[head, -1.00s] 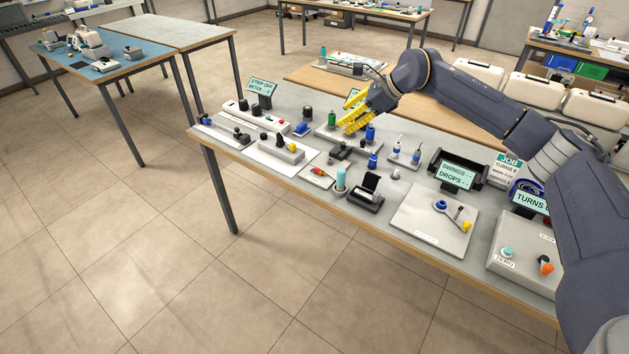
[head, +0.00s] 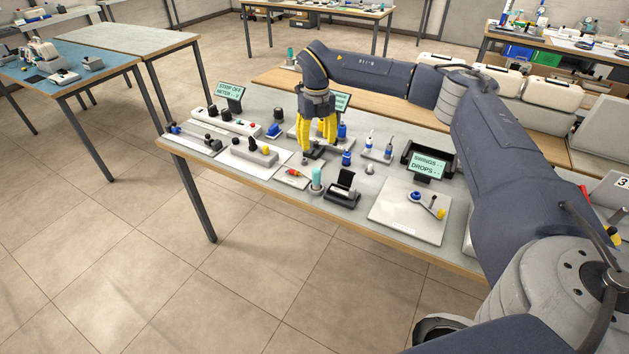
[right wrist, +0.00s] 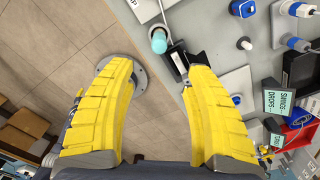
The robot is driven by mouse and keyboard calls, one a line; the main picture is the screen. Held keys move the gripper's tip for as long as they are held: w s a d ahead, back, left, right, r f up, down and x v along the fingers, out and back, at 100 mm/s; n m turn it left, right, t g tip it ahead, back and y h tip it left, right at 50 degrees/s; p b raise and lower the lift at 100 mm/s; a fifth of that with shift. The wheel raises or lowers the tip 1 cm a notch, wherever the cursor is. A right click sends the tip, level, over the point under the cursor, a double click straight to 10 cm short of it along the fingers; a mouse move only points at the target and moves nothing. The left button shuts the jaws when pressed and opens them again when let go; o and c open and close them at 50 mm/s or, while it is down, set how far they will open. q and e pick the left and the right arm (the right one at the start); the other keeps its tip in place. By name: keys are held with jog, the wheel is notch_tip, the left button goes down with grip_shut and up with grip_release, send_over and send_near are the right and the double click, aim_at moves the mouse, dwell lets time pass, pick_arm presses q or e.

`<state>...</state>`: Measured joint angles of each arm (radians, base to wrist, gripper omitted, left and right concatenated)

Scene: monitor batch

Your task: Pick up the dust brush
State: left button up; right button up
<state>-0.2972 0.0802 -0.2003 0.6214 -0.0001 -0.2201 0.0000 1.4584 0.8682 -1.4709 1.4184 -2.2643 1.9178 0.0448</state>
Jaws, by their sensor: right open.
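I cannot say for sure which thing is the dust brush. An upright teal-topped cylinder (head: 317,180) stands near the front edge of the bench and may be it; its teal top also shows in the right wrist view (right wrist: 158,41). A small red and yellow item (head: 295,173) lies on a pale plate to its left. My right gripper (head: 318,148) points down with its yellow fingers apart, behind the teal cylinder in the head view. In the right wrist view the open fingers (right wrist: 158,72) hold nothing. My left gripper is not in view.
A black holder (head: 343,188) stands close to the right of the teal cylinder. A grey box with knobs (head: 250,152) is to the left, and a flat plate with a lever (head: 408,215) to the right. Small blue-topped parts and display signs (head: 428,164) crowd the bench.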

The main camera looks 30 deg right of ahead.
aim_at(316, 179)
notch_tip(316, 179, down, 16)
jog(key=shift+s+r, duration=0.1)
dwell(0.8)
grip_shut()
dwell(0.3)
